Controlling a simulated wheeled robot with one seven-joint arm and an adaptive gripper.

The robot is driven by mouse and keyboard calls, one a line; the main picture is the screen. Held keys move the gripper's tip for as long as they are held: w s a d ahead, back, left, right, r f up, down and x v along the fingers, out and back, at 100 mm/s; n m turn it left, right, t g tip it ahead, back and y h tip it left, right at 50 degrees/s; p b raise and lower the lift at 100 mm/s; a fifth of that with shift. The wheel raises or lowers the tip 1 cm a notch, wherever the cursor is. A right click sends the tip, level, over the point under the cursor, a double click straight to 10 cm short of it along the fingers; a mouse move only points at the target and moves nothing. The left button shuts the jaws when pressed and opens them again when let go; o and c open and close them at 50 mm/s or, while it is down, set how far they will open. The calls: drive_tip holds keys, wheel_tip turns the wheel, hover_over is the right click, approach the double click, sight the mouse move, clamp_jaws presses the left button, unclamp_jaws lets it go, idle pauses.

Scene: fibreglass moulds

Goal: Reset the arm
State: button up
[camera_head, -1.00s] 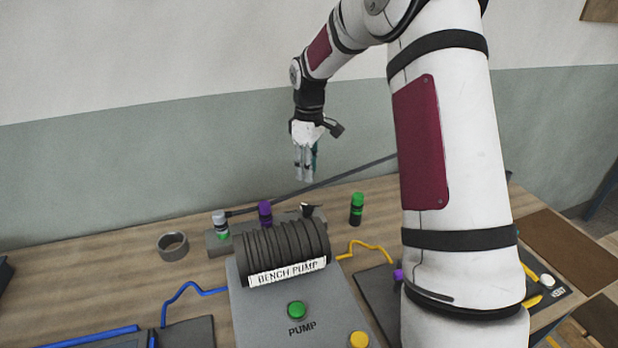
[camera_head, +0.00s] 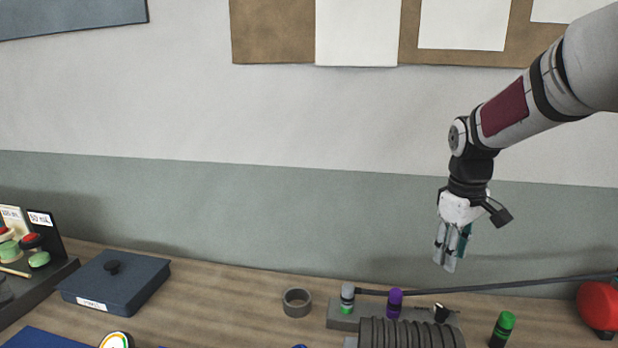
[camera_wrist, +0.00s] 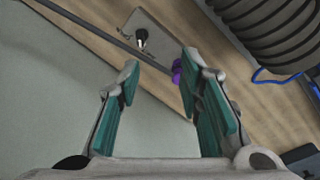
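My gripper (camera_head: 447,258) hangs fingers down from the arm at the right of the head view, above the back of the bench and in front of the green wall band. In the wrist view, my gripper (camera_wrist: 155,90) has its two teal-padded fingers spread apart. Nothing is between the pads. The purple-capped bottle (camera_wrist: 177,72) shows just behind the right fingertip there, partly hidden.

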drive_tip(key=s+a+r+m+t, duration=0.1)
drive_tip(key=s+a+r+m, duration=0.1)
drive_tip(key=s, duration=0.7)
drive_tip(key=s+a+r+m+t, duration=0.1)
drive_tip(key=s+a+r+t, duration=0.1)
drive_tip(key=s+a, duration=0.3)
drive_tip(key=s+a+r+m+t, duration=0.1)
drive_tip(key=s+a+r+m, duration=0.1)
drive_tip(key=s, duration=1)
drive_tip(key=shift+s+a+r+m+y, duration=0.3)
drive_tip(key=shift+a+r+y, duration=0.1)
drive_tip(key=shift+a+r, duration=0.3)
drive_tip(key=shift+f, duration=0.1)
